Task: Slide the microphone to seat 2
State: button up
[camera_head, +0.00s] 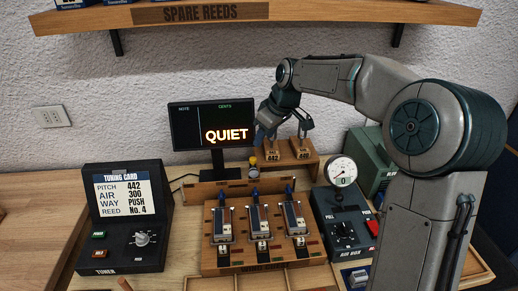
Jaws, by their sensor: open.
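My gripper (282,138) is open and points down, above a small wooden stand at the back, with its fingers spread wide. The wooden reed bench (264,264) stands in front of it with three metal reed slots side by side: a left slot (222,224), a middle slot (259,223) and a right slot (295,218). Dark blue pointed pieces stand behind the slots. A small dark and yellow piece (253,161) stands below the gripper's left finger; I cannot tell whether it is the microphone. Seat numbers are too small to read.
The wooden stand (310,163) holds pieces marked 442 and 440. A black screen reading QUIET (212,122) stands behind the bench. The tuner (124,218) is at left, the air box (343,229) with its gauge at right. A shelf (370,12) hangs above. The left tabletop is clear.

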jog(key=v, duration=0.3)
jog(key=shift+r, duration=0.25)
jog(key=s+d+f+m+h, duration=0.1)
jog(key=s+d, duration=0.4)
jog(key=s, duration=0.5)
jog(key=s+d+f+m+h, duration=0.1)
jog(key=s+d+f+m, duration=0.2)
jog(key=s, duration=0.7)
jog(key=s+d+f+m+h, duration=0.1)
jog(key=s+d+f+m, duration=0.1)
jog(key=s+d+m, duration=0.4)
jog(key=s+d, duration=0.1)
jog(key=s, duration=0.3)
jog(key=shift+s+d+f+m+h, duration=0.2)
jog(key=shift+s+f+m+h, duration=0.15)
jog(key=shift+f+m+h, duration=0.05)
